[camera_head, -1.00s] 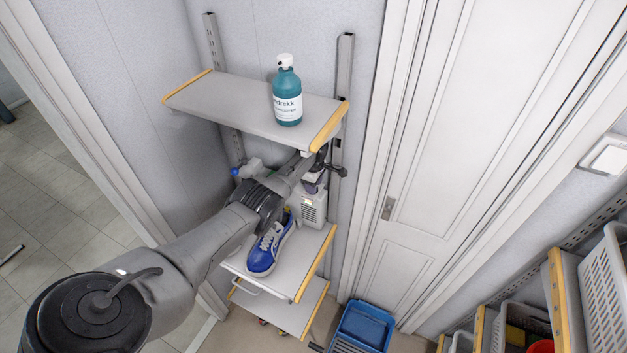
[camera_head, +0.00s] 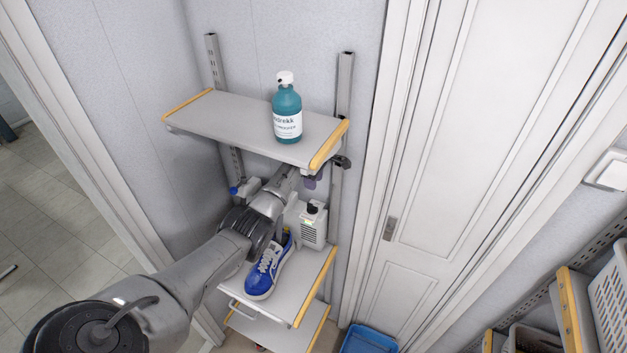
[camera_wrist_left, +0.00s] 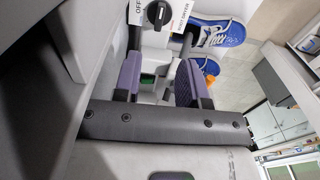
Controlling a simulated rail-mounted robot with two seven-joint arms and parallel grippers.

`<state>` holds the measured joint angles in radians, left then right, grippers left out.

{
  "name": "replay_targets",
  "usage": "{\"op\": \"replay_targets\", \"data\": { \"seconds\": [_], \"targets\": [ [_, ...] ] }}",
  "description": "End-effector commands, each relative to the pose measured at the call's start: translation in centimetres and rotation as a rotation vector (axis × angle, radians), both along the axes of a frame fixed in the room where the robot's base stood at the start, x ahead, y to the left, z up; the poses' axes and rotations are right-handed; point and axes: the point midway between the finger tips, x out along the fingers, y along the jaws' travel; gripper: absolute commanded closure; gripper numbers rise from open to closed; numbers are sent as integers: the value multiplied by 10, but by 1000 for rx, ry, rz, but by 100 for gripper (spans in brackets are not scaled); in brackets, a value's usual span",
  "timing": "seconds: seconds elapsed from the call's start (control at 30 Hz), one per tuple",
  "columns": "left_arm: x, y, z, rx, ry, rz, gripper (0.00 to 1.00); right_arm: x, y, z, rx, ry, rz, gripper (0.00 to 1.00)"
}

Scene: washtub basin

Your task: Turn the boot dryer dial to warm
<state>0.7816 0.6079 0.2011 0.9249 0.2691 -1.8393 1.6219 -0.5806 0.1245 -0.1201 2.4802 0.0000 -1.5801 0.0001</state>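The boot dryer (camera_head: 312,230) is a white vented box on the middle shelf, against the wall, with a black dial (camera_head: 312,207) on top. The wrist view shows the black dial (camera_wrist_left: 157,14) between an "OFF" label (camera_wrist_left: 136,12) and a "BOOT DRYER" label (camera_wrist_left: 181,16). I cannot tell its setting. My left gripper (camera_head: 311,181) is above the dryer, just under the top shelf and partly hidden by it. In the wrist view its purple-padded fingers (camera_wrist_left: 160,78) are apart with nothing between them, and the dial is beyond them, not touched. My right gripper is out of view.
The top shelf (camera_head: 225,113) holds a teal bottle (camera_head: 287,113) and leaves little room above my gripper. A blue sneaker (camera_head: 268,270) sits in front of the dryer, beside my left arm. A door (camera_head: 440,200) is to the right, with a blue bin (camera_head: 368,340) below.

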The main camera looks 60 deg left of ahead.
Motion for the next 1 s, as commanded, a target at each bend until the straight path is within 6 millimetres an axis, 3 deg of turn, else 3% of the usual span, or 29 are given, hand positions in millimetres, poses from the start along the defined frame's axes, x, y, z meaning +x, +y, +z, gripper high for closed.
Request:
{"op": "replay_targets", "data": {
  "seconds": [0.77,0.87,1.0],
  "targets": [
    [0,0,4,1,-1,-2,62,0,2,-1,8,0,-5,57],
    [1,-3,-1,4,-10,-38,62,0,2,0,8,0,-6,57],
    [5,-19,-23,21,-50,-207,62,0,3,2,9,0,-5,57]
  ]
}}
